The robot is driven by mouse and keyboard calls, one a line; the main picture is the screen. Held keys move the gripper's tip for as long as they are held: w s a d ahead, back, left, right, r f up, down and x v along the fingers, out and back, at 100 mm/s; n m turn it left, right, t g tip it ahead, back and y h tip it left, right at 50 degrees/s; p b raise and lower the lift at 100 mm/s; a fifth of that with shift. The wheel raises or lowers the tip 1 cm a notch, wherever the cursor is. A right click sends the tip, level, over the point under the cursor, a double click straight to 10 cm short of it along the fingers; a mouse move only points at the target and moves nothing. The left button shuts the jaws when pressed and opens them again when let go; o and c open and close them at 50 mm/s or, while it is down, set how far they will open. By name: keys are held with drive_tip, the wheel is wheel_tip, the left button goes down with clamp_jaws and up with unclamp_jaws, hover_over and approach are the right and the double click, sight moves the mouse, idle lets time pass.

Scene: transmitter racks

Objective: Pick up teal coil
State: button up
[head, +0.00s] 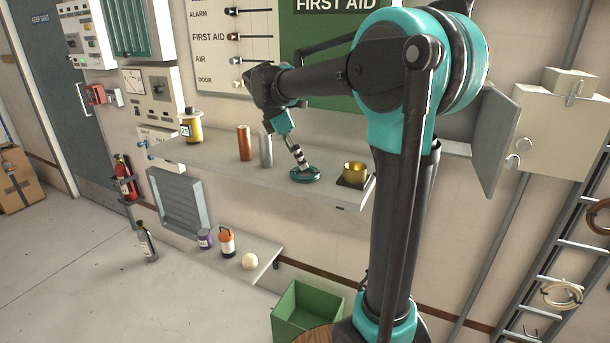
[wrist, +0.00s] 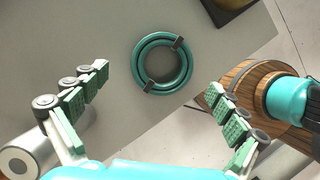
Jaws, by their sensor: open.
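The teal coil (head: 313,178) lies flat on the grey upper shelf. It is a ring with dark bands, and it also shows whole in the wrist view (wrist: 139,62), near the shelf's front edge. My gripper (head: 301,162) points down over the coil in the head view. In the wrist view the fingers of my gripper (wrist: 159,77) are spread wide with nothing between them, and the coil appears between and slightly beyond the fingertips. The exact height of the fingertips above the coil is hard to tell.
On the upper shelf (head: 215,157) a silver cylinder (head: 265,150) and a copper cylinder (head: 244,142) stand left of the coil. A brass cup (head: 354,171) on a dark base stands right. A yellow canister (head: 190,126) is farther left. A green bin (head: 300,312) sits below.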

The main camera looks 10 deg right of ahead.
drive_tip(key=shift+s+x, duration=0.2)
drive_tip(key=shift+x, duration=1.7)
drive_tip(key=shift+c, duration=0.4)
drive_tip(key=c, duration=1.2)
